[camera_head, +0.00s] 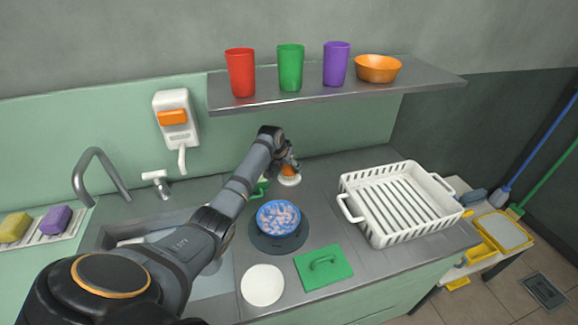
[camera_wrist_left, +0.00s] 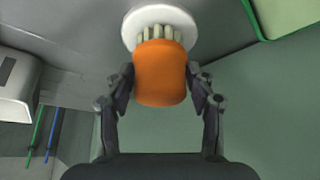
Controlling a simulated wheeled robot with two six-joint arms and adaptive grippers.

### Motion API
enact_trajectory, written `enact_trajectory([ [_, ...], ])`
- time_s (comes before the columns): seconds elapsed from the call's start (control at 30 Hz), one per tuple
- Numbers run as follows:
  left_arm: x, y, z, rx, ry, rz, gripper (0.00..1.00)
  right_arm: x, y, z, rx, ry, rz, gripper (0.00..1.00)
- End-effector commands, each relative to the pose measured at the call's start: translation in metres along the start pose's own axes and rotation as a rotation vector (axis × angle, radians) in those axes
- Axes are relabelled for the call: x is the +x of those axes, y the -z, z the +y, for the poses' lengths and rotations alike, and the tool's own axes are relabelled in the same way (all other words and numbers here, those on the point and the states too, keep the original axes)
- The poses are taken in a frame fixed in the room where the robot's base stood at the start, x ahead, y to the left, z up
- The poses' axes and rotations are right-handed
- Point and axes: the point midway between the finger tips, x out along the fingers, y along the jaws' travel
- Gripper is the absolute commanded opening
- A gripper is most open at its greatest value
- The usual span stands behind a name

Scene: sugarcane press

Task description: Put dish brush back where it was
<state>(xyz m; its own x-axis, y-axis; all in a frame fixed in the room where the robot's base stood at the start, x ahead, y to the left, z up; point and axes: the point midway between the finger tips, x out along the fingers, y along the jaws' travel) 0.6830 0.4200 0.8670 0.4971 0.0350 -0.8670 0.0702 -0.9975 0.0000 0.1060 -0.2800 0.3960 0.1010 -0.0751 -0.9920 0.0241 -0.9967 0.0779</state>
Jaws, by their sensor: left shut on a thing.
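The dish brush (camera_wrist_left: 160,72) has a rounded orange handle and pale bristles. In the left wrist view its bristles point at a round white holder or base (camera_wrist_left: 157,20); I cannot tell whether they touch. My left gripper (camera_wrist_left: 160,85) is shut around the orange handle, one finger on each side. In the head view the brush (camera_head: 288,170) shows small and orange at the gripper (camera_head: 290,163), just above the white round base (camera_head: 289,180) near the back wall. The gripper partly hides the brush. My right gripper is not in view.
A blue bowl (camera_head: 278,217) with a pink pattern sits on a dark round mat. A white plate (camera_head: 262,285), a green board (camera_head: 323,267) and a white rack (camera_head: 402,203) stand nearby. The shelf (camera_head: 433,84) with cups overhangs the back. The sink (camera_head: 110,236) is left.

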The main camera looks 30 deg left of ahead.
Motion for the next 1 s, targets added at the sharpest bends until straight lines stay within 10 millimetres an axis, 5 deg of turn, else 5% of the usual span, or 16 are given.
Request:
enact_trajectory([
  [0.03, 0.002, -0.001, 0.000, 0.000, 0.000, -0.001, 0.25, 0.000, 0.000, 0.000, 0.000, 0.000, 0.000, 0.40],
  [0.07, 0.002, -0.002, 0.000, 0.000, 0.000, -0.002, 0.56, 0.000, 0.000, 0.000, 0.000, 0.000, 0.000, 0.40],
  [0.23, 0.002, -0.001, 0.000, 0.000, 0.000, -0.001, 0.78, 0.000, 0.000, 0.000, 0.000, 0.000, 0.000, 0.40],
  [0.57, -0.001, 0.001, 0.000, 0.000, 0.000, 0.000, 0.78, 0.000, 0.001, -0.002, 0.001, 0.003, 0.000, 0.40],
  [1.0, -0.070, 0.001, -0.001, 0.001, 0.002, 0.000, 0.78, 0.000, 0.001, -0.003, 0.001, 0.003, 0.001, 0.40],
])
